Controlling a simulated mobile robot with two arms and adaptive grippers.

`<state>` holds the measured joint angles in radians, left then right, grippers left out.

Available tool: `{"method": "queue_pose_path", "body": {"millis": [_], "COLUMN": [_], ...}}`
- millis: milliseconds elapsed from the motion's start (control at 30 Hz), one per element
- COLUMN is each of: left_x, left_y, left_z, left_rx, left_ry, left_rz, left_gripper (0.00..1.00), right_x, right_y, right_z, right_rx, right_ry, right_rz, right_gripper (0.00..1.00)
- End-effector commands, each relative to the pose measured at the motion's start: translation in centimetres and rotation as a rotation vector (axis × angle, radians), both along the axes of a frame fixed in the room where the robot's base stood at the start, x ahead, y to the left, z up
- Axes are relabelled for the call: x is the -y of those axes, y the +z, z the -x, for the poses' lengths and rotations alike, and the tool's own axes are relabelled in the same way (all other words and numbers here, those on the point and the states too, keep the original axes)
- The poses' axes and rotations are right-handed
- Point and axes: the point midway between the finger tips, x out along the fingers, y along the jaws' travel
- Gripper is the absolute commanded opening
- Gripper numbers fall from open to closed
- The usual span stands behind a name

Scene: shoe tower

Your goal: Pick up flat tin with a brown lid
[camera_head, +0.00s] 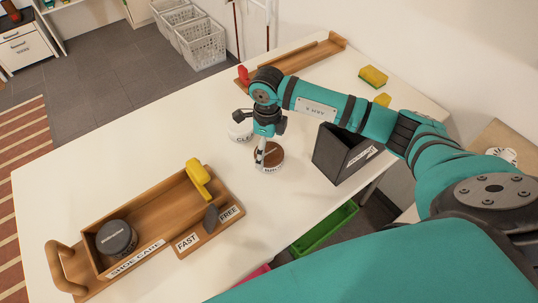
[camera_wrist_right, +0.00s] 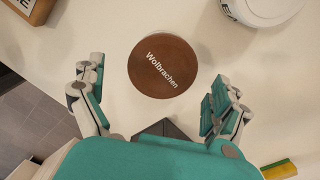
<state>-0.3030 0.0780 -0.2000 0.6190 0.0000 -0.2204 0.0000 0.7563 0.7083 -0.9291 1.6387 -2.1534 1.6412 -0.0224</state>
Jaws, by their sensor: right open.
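The flat tin with a brown lid (camera_head: 270,155) stands on the white table near the middle of the head view. In the right wrist view its round brown lid (camera_wrist_right: 163,67) shows from above, with white lettering. My right gripper (camera_head: 260,160) is over the table right at the tin, partly in front of it. In the right wrist view the gripper (camera_wrist_right: 155,95) is open, with one finger to each side of the lid and the lid a little beyond the fingertips. Neither finger visibly touches it. My left gripper is not in view.
A white tin (camera_head: 240,131) stands just behind the brown-lidded one. A dark box (camera_head: 342,155) is close on the right.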

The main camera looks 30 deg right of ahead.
Motion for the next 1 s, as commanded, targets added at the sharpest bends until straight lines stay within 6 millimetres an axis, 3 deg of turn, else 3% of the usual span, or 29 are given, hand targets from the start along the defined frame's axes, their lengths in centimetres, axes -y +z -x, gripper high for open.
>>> {"method": "queue_pose_path", "body": {"millis": [167, 433, 733, 1000], "left_x": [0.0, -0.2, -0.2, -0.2], "left_y": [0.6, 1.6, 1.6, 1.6], "left_z": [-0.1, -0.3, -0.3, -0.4], "left_rx": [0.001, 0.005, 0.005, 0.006], "left_ry": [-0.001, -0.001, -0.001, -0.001], "left_rz": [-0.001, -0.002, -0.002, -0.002], "left_gripper": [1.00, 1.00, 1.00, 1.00], "right_x": [0.2, 0.6, 0.6, 0.6], "right_y": [-1.1, -4.9, -5.6, -5.5], "right_z": [0.1, 0.1, 0.1, 0.0], "right_rx": [-0.002, -0.001, 0.001, 0.001], "right_ry": [0.000, -0.001, 0.001, 0.000], "right_rz": [0.001, 0.000, -0.001, -0.001], "right_gripper": [1.00, 1.00, 1.00, 0.66]}}
